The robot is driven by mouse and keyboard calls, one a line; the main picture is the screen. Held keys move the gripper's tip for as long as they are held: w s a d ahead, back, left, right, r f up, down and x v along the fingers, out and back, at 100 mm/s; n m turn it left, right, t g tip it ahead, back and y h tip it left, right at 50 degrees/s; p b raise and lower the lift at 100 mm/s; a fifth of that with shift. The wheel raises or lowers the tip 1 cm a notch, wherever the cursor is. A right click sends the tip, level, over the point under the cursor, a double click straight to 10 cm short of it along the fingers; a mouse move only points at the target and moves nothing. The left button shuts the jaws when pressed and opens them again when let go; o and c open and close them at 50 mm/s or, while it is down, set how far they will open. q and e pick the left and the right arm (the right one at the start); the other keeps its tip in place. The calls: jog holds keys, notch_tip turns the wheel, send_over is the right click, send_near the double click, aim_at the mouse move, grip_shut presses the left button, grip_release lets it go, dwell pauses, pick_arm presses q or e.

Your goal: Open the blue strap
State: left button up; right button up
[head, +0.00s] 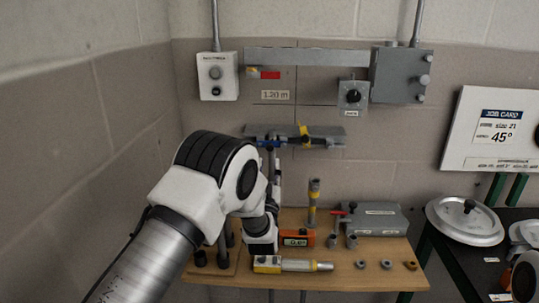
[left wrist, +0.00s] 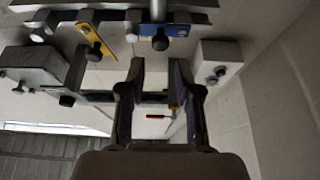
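The blue strap (head: 268,143) is at the left end of a grey rail on the wall, in the head view. In the left wrist view the blue strap (left wrist: 150,29) is at the top, with a dark knob hanging under it. My left gripper (left wrist: 158,72) points up toward it from below. Its two fingers are apart with nothing between them, and the knob appears just beyond the fingertips, in line with the gap. I cannot tell if they touch. In the head view my left gripper (head: 273,160) is thin and partly hidden by my arm. My right gripper is not in view.
A yellow strap (head: 304,134) is right of the blue one on the rail. A white switch box (head: 217,76) and grey box (head: 400,75) are on the wall above. A wooden bench (head: 340,278) below holds an orange meter (head: 297,238), a grey case (head: 372,219) and small parts.

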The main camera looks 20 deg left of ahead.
aim_at(269, 149)
pick_arm(q)
jog(key=p+x, duration=0.1)
jog(key=x, duration=0.4)
jog(key=shift+w+a, duration=0.1)
jog(key=shift+w, duration=0.3)
grip_shut()
